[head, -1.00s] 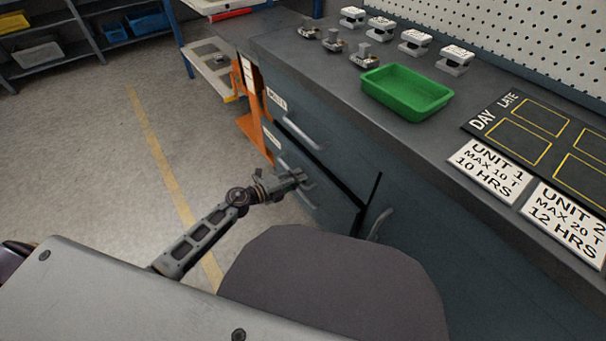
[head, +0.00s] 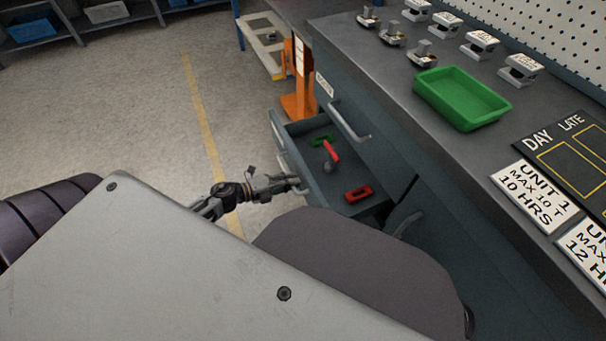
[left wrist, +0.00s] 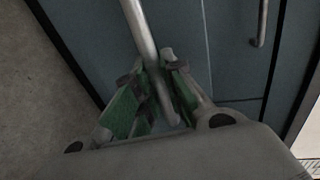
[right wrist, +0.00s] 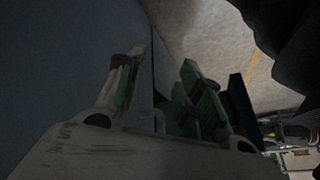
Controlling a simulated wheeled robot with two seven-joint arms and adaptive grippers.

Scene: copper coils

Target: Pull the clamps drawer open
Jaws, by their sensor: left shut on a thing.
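The lower drawer (head: 343,176) of the dark bench stands open in the head view. Inside lie a green piece (head: 322,140), a red and grey piece (head: 331,153) and a red clamp-like piece (head: 358,193). My left gripper (head: 290,184) is at the drawer's front. In the left wrist view its green-padded fingers (left wrist: 154,88) are shut on the drawer's bar handle (left wrist: 137,25). The drawer's label is not visible. My right gripper (right wrist: 163,72) shows only in the right wrist view, its fingers apart and empty beside a dark surface.
The upper drawer's handle (head: 348,122) is just above the open drawer. A green tray (head: 462,98) and several labelled metal blocks (head: 479,44) stand on the bench top. An orange stand (head: 299,98) is beyond the drawer.

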